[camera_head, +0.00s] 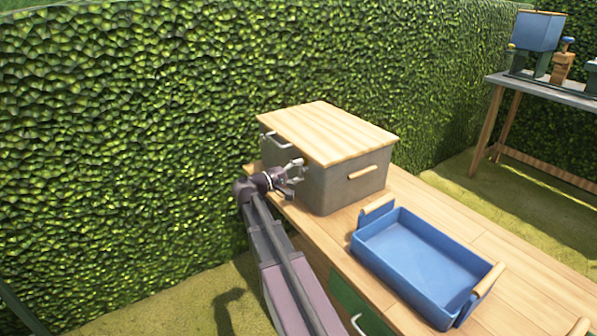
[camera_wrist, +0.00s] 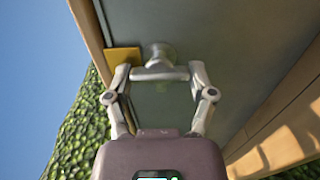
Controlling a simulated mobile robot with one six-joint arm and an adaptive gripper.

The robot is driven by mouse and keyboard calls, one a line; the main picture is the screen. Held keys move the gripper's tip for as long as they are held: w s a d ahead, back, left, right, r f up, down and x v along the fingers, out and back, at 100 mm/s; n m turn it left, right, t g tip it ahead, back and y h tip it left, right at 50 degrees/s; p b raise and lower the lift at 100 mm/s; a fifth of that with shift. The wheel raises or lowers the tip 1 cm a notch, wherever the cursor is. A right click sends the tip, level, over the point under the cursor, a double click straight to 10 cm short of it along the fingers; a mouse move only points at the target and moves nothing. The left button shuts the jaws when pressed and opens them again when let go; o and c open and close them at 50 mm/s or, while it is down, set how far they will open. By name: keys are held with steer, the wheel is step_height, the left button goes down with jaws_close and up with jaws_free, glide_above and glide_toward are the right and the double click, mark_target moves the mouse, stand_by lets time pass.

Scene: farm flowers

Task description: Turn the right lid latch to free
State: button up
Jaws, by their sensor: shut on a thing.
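The grey box (camera_head: 345,190) stands on the wooden table with its pale wooden lid (camera_head: 325,132) lying on top. My gripper (camera_head: 297,172) is at the box's front-left wall, near that wall's right end. In the wrist view my gripper (camera_wrist: 160,74) is shut on the right lid latch (camera_wrist: 160,54), a grey round piece at the wall. A yellow tab (camera_wrist: 122,57) lies beside it, close to the wooden lid edge (camera_wrist: 88,30). In the head view my gripper covers the latch, and its turn angle cannot be told.
A metal handle (camera_head: 278,140) shows on the same wall, left of my gripper. A blue tray (camera_head: 420,262) with wooden handles sits on the table (camera_head: 465,222) to the right. A hedge (camera_head: 130,130) stands behind. A second table (camera_head: 560,88) stands at the far right.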

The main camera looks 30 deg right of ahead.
steer(key=o, duration=1.1)
steer(key=shift+a, duration=0.1)
steer(key=shift+s+a, duration=0.2)
steer(key=shift+a, duration=5.7)
